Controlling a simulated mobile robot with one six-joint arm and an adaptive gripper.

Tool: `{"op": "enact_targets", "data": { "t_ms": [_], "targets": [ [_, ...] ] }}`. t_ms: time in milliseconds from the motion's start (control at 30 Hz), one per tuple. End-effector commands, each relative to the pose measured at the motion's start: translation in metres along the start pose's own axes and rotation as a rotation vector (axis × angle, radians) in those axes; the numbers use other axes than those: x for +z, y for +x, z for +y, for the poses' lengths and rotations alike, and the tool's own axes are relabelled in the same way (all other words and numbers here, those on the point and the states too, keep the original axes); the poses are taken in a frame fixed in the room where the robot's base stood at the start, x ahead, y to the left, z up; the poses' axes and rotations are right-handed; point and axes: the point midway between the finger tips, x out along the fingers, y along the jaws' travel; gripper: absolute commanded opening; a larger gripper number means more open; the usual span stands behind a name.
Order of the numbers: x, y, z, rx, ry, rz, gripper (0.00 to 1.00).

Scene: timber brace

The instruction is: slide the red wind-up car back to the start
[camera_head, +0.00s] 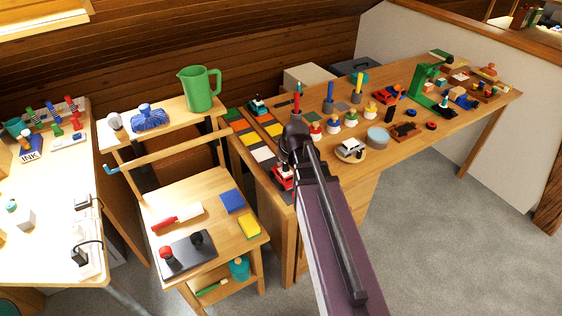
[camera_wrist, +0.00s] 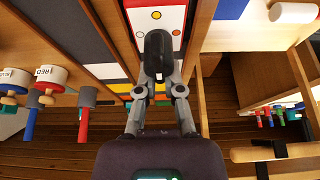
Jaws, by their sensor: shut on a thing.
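The red wind-up car (camera_head: 283,178), red and white, is at the near end of the coloured lanes on the long wooden bench. My gripper (camera_head: 290,152) is low over it, and my arm hides part of the car. In the wrist view my gripper's fingers (camera_wrist: 157,72) come together around a dark rounded piece, shut. A red-and-white surface with coloured dots (camera_wrist: 150,35) shows just beyond the fingertips. The exact contact with the car is hidden. The lanes (camera_head: 263,153) have green, orange, white and grey patches.
Several peg figures (camera_head: 333,126), a white toy car (camera_head: 351,147) and a round tin (camera_head: 377,138) stand to the right of my gripper. A teal car (camera_head: 258,105) is at the far end of the lanes. A wooden trolley with a green jug (camera_head: 198,90) stands left.

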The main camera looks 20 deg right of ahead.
Motion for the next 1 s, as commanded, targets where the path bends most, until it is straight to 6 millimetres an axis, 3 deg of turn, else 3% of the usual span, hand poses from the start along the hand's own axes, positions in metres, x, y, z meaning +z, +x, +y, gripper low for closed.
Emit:
{"op": "enact_targets", "data": {
  "t_ms": [33,133,200,300,1000],
  "targets": [
    [0.01,-0.0015,-0.0007,0.002,-0.002,-0.02,0.0],
    [0.0109,-0.0017,-0.0009,0.003,-0.002,-0.021,0.0],
    [0.0113,-0.0018,-0.001,0.004,-0.002,-0.021,0.28],
    [0.0119,-0.0019,-0.0014,0.003,-0.003,-0.021,0.51],
    [0.0032,-0.006,-0.0021,0.0,-0.003,-0.013,0.51]
  ]
}}
